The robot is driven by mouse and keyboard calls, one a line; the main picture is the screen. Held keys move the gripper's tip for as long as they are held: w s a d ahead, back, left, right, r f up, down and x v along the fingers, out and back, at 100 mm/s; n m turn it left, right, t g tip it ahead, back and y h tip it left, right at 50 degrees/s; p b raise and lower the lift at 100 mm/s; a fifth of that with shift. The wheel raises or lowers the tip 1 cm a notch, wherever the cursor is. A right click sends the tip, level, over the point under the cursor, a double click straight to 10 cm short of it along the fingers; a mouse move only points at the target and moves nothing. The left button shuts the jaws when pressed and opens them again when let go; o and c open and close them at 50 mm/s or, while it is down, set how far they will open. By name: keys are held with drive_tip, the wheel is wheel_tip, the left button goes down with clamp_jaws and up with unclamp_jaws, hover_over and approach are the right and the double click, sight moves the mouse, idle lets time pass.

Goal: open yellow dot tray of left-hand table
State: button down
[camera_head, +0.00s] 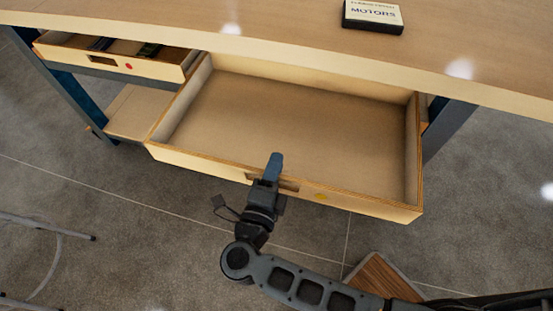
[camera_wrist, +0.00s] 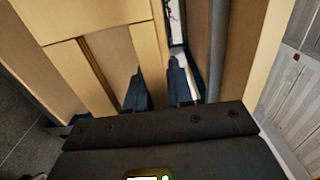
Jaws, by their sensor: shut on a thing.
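The yellow dot tray (camera_head: 385,207) is a wide, light wooden drawer pulled far out from under the left-hand table (camera_head: 270,28). Its inside looks empty. The yellow dot (camera_head: 321,197) is on its front panel, right of the handle slot. My gripper (camera_head: 272,171) is at that slot, shut on the front panel, with one finger showing over the panel's top edge. In the wrist view the two dark fingers of my gripper (camera_wrist: 160,88) stand either side of a light wooden edge. The fingertips' contact is partly hidden.
A red dot tray (camera_head: 112,63) at the left stands slightly open with dark items inside. A box marked MOTORS (camera_head: 372,15) lies on the tabletop. Metal legs, perhaps of a stool (camera_head: 50,229), are at the lower left. Grey floor in front is mostly clear.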

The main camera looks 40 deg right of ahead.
drive_tip(key=c, duration=1.1)
unclamp_jaws()
drive_tip(key=shift+b+v, duration=0.45)
drive_tip(key=shift+v, duration=3.4)
